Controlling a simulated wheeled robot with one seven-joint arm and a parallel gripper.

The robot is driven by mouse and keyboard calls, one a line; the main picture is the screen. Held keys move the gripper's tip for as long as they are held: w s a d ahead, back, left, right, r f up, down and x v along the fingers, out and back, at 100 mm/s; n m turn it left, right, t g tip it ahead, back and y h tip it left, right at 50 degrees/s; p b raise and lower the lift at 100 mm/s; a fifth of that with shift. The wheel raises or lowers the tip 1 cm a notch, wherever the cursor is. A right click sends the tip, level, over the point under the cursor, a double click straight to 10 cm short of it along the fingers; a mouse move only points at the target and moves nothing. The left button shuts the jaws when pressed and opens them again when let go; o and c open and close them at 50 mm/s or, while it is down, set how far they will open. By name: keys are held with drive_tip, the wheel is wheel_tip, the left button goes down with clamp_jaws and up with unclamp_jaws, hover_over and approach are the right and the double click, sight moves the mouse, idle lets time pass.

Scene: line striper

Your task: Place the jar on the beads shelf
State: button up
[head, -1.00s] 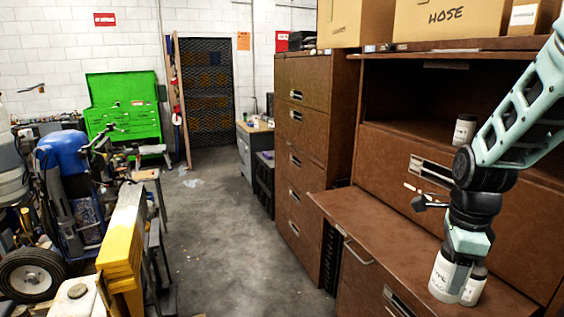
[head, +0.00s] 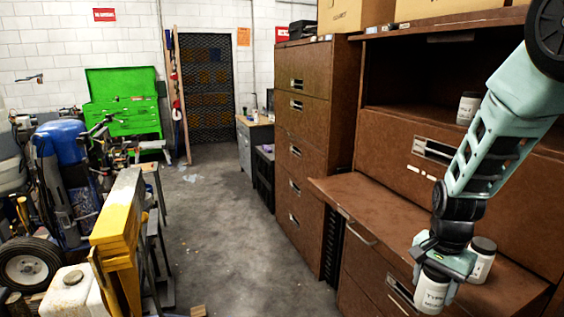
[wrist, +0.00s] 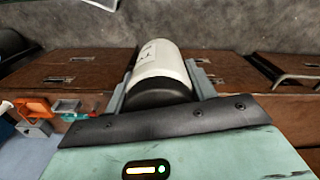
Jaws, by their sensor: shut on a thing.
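My gripper (head: 440,264) is shut on a white jar (head: 433,292) with black lettering that starts with "TYPE". It hangs at the front edge of the brown ledge (head: 372,208), with the gripper over its top. In the wrist view the held jar (wrist: 162,62) lies between the two fingers, its dark lid towards the palm. A second white jar (head: 481,262) with a dark lid stands on the ledge just behind my gripper. A third jar (head: 467,108) stands in the open upper compartment, partly behind my arm. I cannot read any shelf label for beads.
Brown drawer cabinets (head: 303,130) line the right side, with cardboard boxes (head: 357,14) on top. A yellow beam (head: 122,220) and a blue machine (head: 66,160) crowd the left. A green tool chest (head: 123,102) stands at the back.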

wheel_tip(320, 180, down, 20)
drive_tip(key=s+n+b, duration=0.3)
drive_tip(key=n+b, duration=0.2)
drive_tip(key=n, duration=0.5)
drive_tip(key=shift+f+n+b, duration=0.25)
drive_tip(key=shift+n+b, duration=0.15)
